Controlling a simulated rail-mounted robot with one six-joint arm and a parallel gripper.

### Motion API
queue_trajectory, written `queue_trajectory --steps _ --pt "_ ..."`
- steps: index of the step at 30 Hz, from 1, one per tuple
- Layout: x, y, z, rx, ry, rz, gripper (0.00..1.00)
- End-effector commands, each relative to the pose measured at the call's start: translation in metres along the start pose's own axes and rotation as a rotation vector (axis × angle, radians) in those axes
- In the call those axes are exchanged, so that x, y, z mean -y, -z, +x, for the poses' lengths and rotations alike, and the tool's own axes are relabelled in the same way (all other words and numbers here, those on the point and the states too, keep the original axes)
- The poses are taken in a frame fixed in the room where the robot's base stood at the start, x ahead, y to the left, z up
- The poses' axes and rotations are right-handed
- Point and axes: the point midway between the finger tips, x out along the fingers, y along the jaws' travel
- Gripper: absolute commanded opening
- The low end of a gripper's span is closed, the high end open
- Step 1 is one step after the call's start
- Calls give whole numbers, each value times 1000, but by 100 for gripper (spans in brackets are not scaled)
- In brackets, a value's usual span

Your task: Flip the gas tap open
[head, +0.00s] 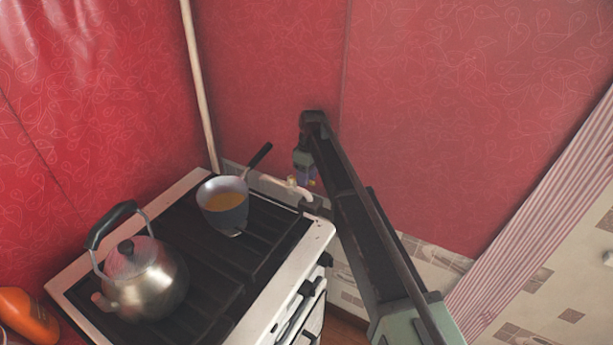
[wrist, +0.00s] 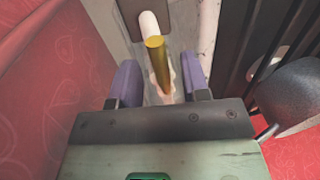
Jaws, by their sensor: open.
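The gas tap is a small brass-yellow piece (wrist: 157,62) on a whitish pipe, seen in the wrist view between my two purple fingers. In the head view the pale tap and pipe (head: 298,189) show behind the stove's far right corner, partly hidden. My gripper (wrist: 162,82) is open, with one finger on each side of the brass piece and a gap visible on both sides. I cannot tell whether the tap handle is turned. In the head view my gripper (head: 306,178) points down close beside the tap, near the red wall.
A white stove (head: 318,236) with dark grates stands left of my arm. A saucepan (head: 224,207) of orange liquid sits near the tap, its dark handle pointing toward the wall. A metal kettle (head: 146,280) stands nearer the front. A wooden pole (head: 200,90) rises in the corner.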

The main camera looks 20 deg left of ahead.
Motion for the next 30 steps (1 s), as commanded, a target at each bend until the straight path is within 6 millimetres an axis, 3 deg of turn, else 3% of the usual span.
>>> queue_trajectory --steps 5,24,30 --pt "4 0 -22 0 0 0 42" --pt "31 0 -157 0 0 0 42" --pt "38 0 -191 0 0 0 42"
